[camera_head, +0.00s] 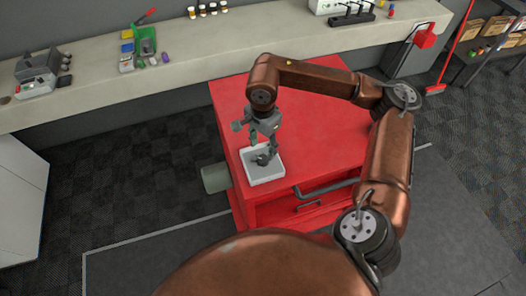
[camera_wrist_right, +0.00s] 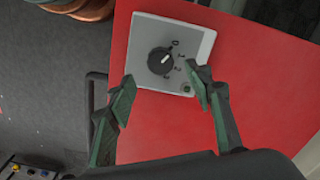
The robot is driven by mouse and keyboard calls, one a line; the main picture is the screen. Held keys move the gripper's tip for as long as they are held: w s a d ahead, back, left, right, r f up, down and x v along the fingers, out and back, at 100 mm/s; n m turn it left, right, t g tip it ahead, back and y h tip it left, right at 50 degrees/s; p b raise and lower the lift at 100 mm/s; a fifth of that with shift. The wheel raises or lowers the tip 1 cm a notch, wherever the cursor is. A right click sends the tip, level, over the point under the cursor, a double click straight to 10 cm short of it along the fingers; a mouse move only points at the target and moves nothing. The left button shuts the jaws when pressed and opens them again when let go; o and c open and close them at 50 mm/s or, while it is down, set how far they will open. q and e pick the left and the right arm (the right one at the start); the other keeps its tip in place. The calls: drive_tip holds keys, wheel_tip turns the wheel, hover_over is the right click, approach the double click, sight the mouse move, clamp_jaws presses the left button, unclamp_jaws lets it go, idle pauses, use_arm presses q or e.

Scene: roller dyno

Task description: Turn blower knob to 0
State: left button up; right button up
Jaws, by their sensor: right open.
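The blower knob is a round dark knob (camera_wrist_right: 161,61) with a white pointer mark, on a light grey control box (camera_wrist_right: 198,48). Small dial marks sit along one side of the knob; I cannot tell for sure which one the pointer meets. In the head view the box (camera_head: 266,178) lies on the red cabinet top near its left front corner. My right gripper (camera_head: 263,150) points down over the box, its fingers partly hiding the knob. In the wrist view its fingers (camera_wrist_right: 163,90) are spread apart and empty, with the knob beyond the gap between the tips. My left gripper is out of view.
The red cabinet (camera_head: 325,130) has a clear top behind and right of the box, with a dark handle (camera_head: 325,187) along its front edge. A long bench (camera_head: 190,70) with small items runs behind.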

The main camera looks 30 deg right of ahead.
sight(263, 159)
drive_tip(key=shift+r, duration=2.8)
